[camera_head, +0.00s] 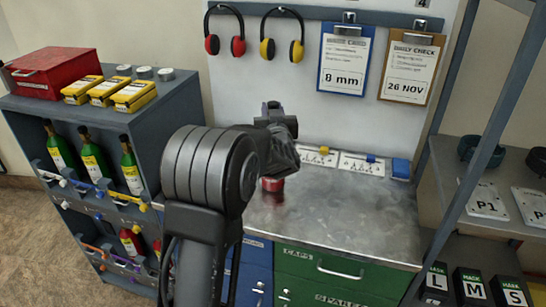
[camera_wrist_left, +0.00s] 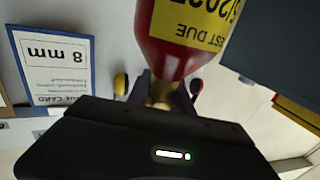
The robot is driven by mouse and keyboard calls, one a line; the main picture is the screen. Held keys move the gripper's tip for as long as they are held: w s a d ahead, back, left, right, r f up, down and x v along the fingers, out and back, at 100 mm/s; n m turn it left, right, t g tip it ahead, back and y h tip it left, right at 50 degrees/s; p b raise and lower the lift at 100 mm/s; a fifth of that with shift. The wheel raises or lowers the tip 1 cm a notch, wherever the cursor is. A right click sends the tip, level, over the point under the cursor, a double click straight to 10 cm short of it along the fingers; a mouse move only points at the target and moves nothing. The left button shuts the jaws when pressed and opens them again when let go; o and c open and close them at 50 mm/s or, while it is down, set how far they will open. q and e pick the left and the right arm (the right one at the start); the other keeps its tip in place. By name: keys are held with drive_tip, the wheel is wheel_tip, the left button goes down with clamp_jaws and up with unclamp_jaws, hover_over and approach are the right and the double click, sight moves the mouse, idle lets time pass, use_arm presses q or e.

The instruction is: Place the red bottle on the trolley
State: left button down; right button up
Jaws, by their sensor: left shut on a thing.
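A red bottle with a yellow test-due label (camera_wrist_left: 190,30) fills the top of the left wrist view. My left gripper (camera_wrist_left: 162,92) is shut on its narrow neck. In the head view my left arm and hand hide most of it. A red piece (camera_head: 273,184), probably the bottle's lower end, shows below my left gripper (camera_head: 285,150) over the metal worktop. I cannot tell whether it touches the worktop. I cannot pick out a trolley for certain. My right gripper is not in view.
The metal worktop (camera_head: 345,215) is clear to the right, with white cards (camera_head: 360,165) at its back. A grey rack (camera_head: 75,115) at left holds green bottles (camera_head: 95,155) and other red bottles (camera_head: 130,241). A shelf frame (camera_head: 490,120) stands at right.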

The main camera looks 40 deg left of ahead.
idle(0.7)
use_arm(q)
drive_tip(key=shift+r, duration=0.15)
drive_tip(key=shift+r, duration=0.1)
drive_tip(key=shift+w+r, duration=0.1)
drive_tip(key=shift+r, duration=0.4)
wheel_tip(320, 180, up, 9)
drive_tip(key=shift+f, duration=0.15)
idle(0.6)
